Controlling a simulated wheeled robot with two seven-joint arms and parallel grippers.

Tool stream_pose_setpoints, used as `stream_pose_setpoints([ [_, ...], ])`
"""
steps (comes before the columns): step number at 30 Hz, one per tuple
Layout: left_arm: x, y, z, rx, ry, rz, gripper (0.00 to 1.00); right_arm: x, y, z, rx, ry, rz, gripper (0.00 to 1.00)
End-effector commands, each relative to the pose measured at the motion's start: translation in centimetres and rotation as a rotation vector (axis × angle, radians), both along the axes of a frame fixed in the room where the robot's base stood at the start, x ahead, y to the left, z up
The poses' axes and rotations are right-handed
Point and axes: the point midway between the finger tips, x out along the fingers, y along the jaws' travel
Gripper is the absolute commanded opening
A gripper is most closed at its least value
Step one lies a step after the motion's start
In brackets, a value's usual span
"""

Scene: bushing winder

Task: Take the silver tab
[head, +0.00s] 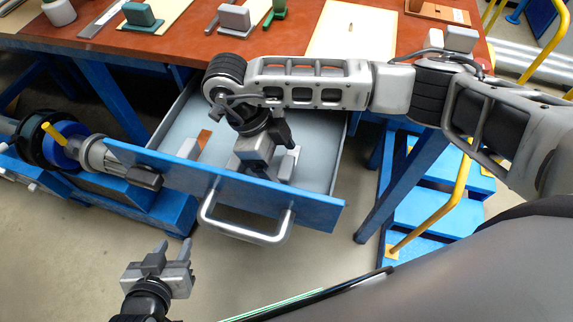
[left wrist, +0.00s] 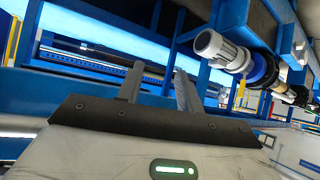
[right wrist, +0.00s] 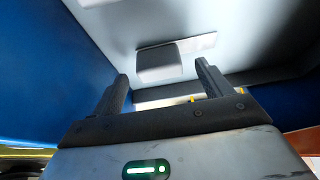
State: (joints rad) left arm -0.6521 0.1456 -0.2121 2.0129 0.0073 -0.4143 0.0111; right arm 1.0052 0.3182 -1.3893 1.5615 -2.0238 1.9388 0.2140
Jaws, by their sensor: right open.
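In the right wrist view, a light silver-grey tab (right wrist: 194,44) lies on the drawer floor with a grey block (right wrist: 160,63) on it. It lies ahead of my right gripper (right wrist: 164,80), whose fingers are apart with nothing between them. In the head view, my right gripper (head: 262,160) reaches down into the open drawer; its fingertips are mostly hidden. A pale piece (head: 290,162) shows beside it, probably the same tab. My left gripper (head: 172,250) is low in front of the drawer, fingers apart and empty; the left wrist view shows the same (left wrist: 158,82).
The blue-fronted drawer (head: 170,168) with a silver handle (head: 245,236) stands open under the red-brown table (head: 295,38). A copper strip (head: 203,138) and a pale piece (head: 187,148) lie at its left. A winder shaft (head: 65,145) is left; blue steps (head: 430,210) are right.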

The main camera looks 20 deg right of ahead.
Motion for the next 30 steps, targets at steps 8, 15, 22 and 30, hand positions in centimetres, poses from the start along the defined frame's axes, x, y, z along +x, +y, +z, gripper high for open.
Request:
stream_pose_setpoints([
  [8,-0.1,0.2,-0.3,0.005,0.008,0.004,0.36,-0.4,-0.6,-1.7,-0.001,0.001,0.001,0.78],
  [15,-0.2,0.2,-0.5,0.004,0.013,0.006,0.36,-0.4,-0.6,-1.6,-0.001,0.001,0.001,0.48],
  [22,-0.4,0.2,-0.6,0.003,0.017,0.006,0.36,-0.4,-0.5,-1.6,0.0,0.0,0.001,0.3],
  [30,-0.3,0.2,-0.4,0.0,0.009,0.007,0.36,-0.3,-0.5,-0.1,0.001,-0.004,0.002,0.3],
])
